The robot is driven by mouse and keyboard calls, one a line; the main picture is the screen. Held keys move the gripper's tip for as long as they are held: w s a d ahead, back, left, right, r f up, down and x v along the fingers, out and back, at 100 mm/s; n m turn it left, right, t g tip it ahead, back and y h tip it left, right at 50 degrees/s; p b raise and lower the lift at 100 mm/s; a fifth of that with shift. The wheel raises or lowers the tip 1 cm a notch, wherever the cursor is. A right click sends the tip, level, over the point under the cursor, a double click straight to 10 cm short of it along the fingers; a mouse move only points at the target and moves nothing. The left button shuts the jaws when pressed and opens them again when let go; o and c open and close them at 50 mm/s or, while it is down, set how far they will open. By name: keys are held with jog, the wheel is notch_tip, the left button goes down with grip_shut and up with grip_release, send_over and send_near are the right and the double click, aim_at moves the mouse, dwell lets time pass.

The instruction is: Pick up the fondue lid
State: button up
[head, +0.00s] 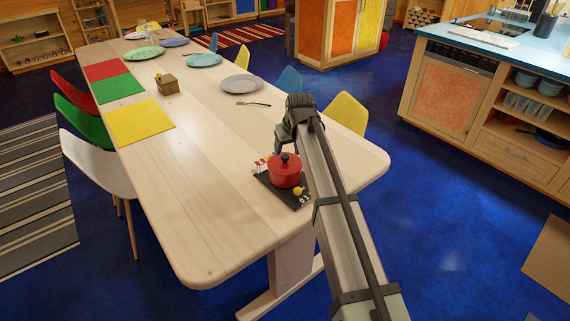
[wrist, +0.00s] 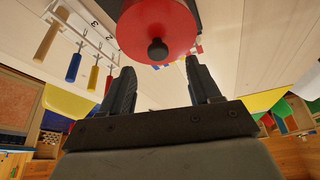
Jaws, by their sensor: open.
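The fondue pot (head: 285,178) is red and stands near the front end of the long wooden table. Its red fondue lid (head: 291,163) is on top, with a dark round knob. In the wrist view the lid (wrist: 157,25) is at the top centre and its black knob lies between the fingertips in the picture. My gripper (head: 284,143) is just above and behind the pot in the head view. In the wrist view the gripper (wrist: 160,66) shows its two fingers spread apart, with nothing held. I cannot tell the exact gap between the fingers and the knob.
The pot stands on a dark board (head: 299,203) with small items. Forks with coloured handles hang on a white rack (wrist: 82,27) beside the pot. A grey plate (head: 243,84), a fork (head: 253,104) and a yellow mat (head: 140,121) lie farther back. The table's front left is clear.

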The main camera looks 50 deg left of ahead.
aim_at(285, 156)
jog(key=shift+x, duration=3.15)
jog(key=shift+w+d, duration=0.1)
jog(key=shift+w, duration=0.1)
jog(key=shift+c, duration=0.3)
grip_shut()
